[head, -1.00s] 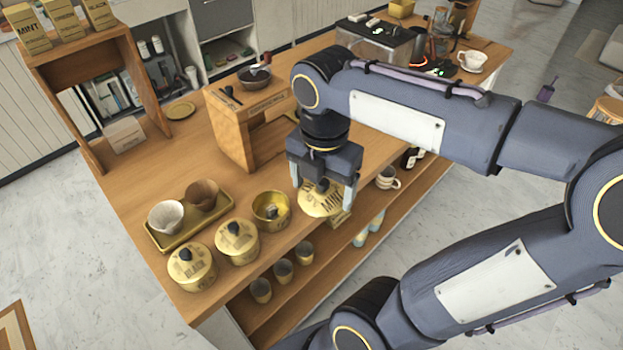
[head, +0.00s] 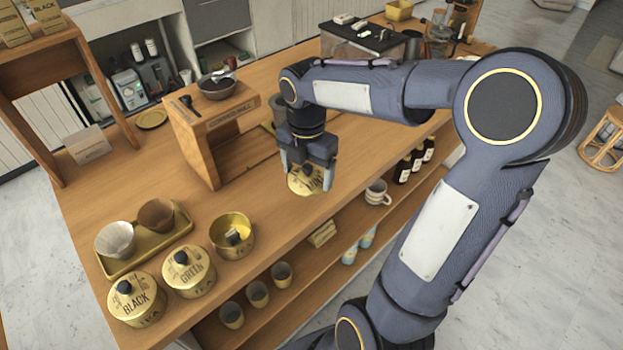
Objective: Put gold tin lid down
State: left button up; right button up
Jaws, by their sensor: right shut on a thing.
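The gold tin lid (head: 304,183), round and lettered MINT, hangs flat between the fingers of my right gripper (head: 307,172). The gripper is shut on it, pointing down near the counter's front edge. Whether the lid touches the wood I cannot tell. The open gold tin (head: 218,250) stands to the left of the lid, with a small yellowish thing inside. My left gripper is not in view.
Lidded gold tins BLACK (head: 140,308) and GREEN (head: 189,279) stand left of the open tin. A wooden dripper stand (head: 195,150) rises left of my gripper. Bare counter (head: 268,208) lies between the open tin and the lid.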

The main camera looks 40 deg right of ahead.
aim_at(310, 173)
jog(key=f, duration=0.1)
jog(key=w+d+f, duration=0.2)
jog(key=f, duration=0.1)
jog(key=shift+d, duration=0.15)
jog(key=shift+w+d+f, duration=0.15)
jog(key=shift+f, duration=0.85)
jog(key=shift+w+d+f, duration=0.1)
jog(key=shift+w+f, duration=0.05)
jog(key=shift+f, duration=0.8)
jog(key=shift+f, duration=0.1)
